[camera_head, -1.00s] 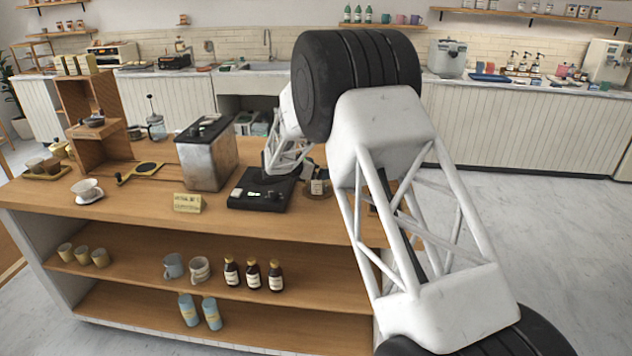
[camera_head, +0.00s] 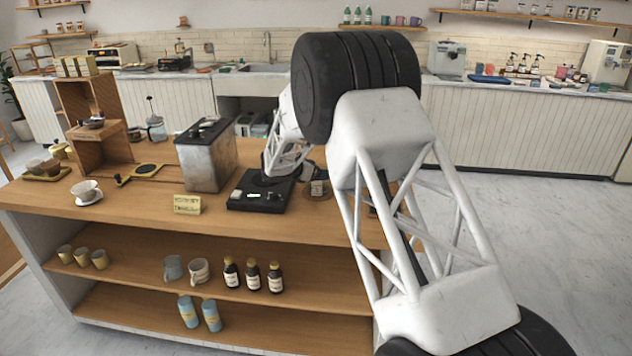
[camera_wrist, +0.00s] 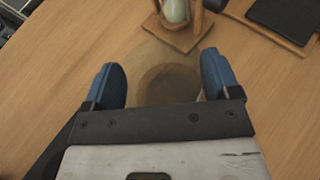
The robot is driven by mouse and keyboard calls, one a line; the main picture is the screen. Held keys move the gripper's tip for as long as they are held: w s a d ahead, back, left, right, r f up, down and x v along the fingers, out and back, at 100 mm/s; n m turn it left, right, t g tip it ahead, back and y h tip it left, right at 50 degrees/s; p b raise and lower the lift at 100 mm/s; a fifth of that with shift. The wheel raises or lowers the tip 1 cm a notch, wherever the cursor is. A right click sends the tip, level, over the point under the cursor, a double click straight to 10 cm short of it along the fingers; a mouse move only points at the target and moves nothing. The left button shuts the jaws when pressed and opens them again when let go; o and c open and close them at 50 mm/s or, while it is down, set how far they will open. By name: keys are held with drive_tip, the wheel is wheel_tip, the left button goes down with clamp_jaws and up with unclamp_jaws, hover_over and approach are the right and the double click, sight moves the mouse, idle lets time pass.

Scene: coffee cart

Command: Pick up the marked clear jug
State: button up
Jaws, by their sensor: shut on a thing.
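The clear jug (camera_wrist: 168,84) shows in the wrist view as a see-through, brownish round vessel with a darker circle inside, standing out faintly against the wood. My gripper (camera_wrist: 161,66) has its two blue fingertips on either side of the jug and is shut on it. Part of the jug is hidden by the gripper's dark crossbar. I cannot make out a mark on it. In the head view my own arm hides the gripper and the jug, so I cannot tell whether the jug is clear of the counter.
A wooden stand (camera_wrist: 183,38) holding a pale vessel is just beyond the jug. A dark flat pad (camera_wrist: 284,22) lies at upper right. On the counter (camera_head: 130,212) are a metal box (camera_head: 207,162), a black scale (camera_head: 258,194), a sign (camera_head: 187,204) and a white cup (camera_head: 87,189).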

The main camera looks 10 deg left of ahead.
drive_tip(key=shift+r, duration=0.1)
drive_tip(key=s+d+r, duration=0.2)
drive_tip(key=s, duration=0.5)
drive_tip(key=s+d+r, duration=0.2)
drive_tip(key=s, duration=0.6)
drive_tip(key=shift+s+d+r, duration=0.15)
drive_tip(key=shift+d+r, duration=0.25)
idle(0.7)
